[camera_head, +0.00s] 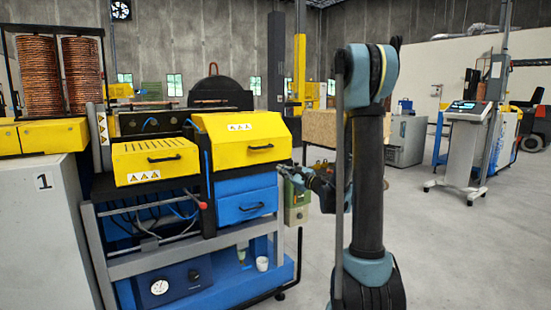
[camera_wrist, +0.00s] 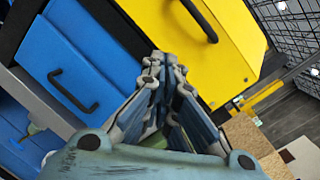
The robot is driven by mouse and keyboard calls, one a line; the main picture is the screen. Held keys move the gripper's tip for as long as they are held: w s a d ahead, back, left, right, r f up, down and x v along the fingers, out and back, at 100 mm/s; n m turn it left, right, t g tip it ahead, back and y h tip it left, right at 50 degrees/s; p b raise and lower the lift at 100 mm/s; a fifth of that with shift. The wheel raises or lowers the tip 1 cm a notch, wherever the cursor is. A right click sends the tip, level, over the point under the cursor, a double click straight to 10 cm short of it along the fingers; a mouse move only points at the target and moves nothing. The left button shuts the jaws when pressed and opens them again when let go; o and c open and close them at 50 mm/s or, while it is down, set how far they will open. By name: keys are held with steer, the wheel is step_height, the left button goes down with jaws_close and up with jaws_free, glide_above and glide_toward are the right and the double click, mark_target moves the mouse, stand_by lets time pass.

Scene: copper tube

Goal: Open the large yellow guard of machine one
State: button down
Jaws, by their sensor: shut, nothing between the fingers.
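The large yellow guard (camera_head: 225,133) is at the right end of the machine's top, with a warning label and a black bar handle (camera_head: 261,147) on its front. It looks closed. In the wrist view the guard (camera_wrist: 235,65) fills the upper right, with its handle (camera_wrist: 200,20) at the top. My gripper (camera_head: 281,170) is just right of the guard and a little below its handle in the head view. In the wrist view my gripper (camera_wrist: 166,58) is shut and empty, its fingertips below and left of the handle, apart from it.
A smaller yellow cover (camera_head: 155,160) with its own handle sits left of the guard. A blue drawer (camera_head: 246,205) with a black handle is below it. A grey cabinet (camera_head: 40,230) marked 1 stands at left. Floor right of my arm is clear up to a console (camera_head: 460,140).

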steer(key=w+d+f+m+t, duration=0.2)
steer(key=w+d+m+t, duration=0.1)
steer(key=w+m, duration=0.3)
glide_toward(271, 150)
steer(key=shift+h, duration=0.3)
steer(key=w+a+f, duration=0.1)
steer(key=w, duration=0.1)
steer(key=w+a+f, duration=0.1)
steer(key=a, duration=0.1)
steer(key=shift+w+f, duration=0.4)
steer(key=shift+a+r, duration=0.2)
steer(key=shift+r, duration=0.75)
steer(key=shift+a+r, duration=0.2)
steer(key=shift+r, duration=0.9)
steer(key=shift+d, duration=0.1)
